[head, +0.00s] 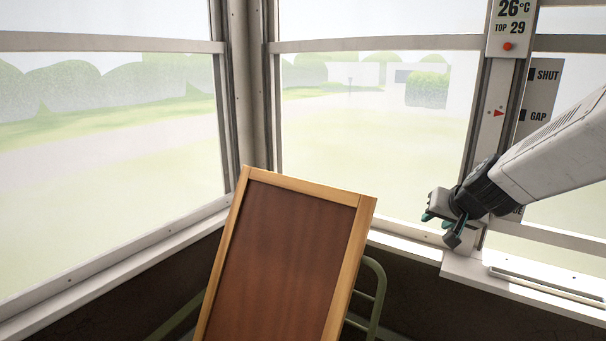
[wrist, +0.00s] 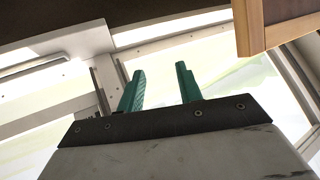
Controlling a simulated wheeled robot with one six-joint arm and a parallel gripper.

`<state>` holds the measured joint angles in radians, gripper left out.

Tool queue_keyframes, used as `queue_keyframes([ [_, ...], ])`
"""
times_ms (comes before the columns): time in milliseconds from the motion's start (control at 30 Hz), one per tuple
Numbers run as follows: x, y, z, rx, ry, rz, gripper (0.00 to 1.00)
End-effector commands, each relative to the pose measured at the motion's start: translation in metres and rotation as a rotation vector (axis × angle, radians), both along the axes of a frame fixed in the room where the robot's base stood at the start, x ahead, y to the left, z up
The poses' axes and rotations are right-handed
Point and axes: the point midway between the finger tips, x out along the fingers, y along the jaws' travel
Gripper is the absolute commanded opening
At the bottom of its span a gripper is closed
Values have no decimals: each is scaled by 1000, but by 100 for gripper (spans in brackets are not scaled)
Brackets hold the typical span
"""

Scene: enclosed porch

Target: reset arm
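My gripper (head: 440,228) is at the right in the head view, in front of the window post and just above the sill. My white arm comes in from the right edge. In the wrist view the two green fingers of my gripper (wrist: 160,85) stand apart with nothing between them. Beyond them are the bright window and its white frame. The fingers touch nothing that I can see.
A wood-framed brown board (head: 285,255) leans at centre on a green metal frame (head: 378,285); its corner also shows in the wrist view (wrist: 252,28). A thermometer panel (head: 512,28) and a SHUT/GAP scale (head: 540,95) are on the window at right. The white sill (head: 415,246) runs below.

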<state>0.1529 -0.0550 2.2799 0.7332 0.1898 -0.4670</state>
Motion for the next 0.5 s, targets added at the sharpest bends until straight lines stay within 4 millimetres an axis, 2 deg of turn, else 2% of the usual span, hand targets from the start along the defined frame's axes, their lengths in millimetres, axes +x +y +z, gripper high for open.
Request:
queue_keyframes([
  [33, -25, 19, 1, 33, 61, 63, 35],
  [100, -66, 42, -2, 69, 175, 144, 35],
  [167, -105, 56, -3, 81, 278, 200, 35],
  [200, -132, 63, -4, 80, 347, 229, 35],
  [300, -199, 69, -2, 48, 513, 278, 35],
  [400, -260, 65, 1, -13, 647, 294, 35],
  [500, -305, 57, 5, -85, 727, 296, 35],
])
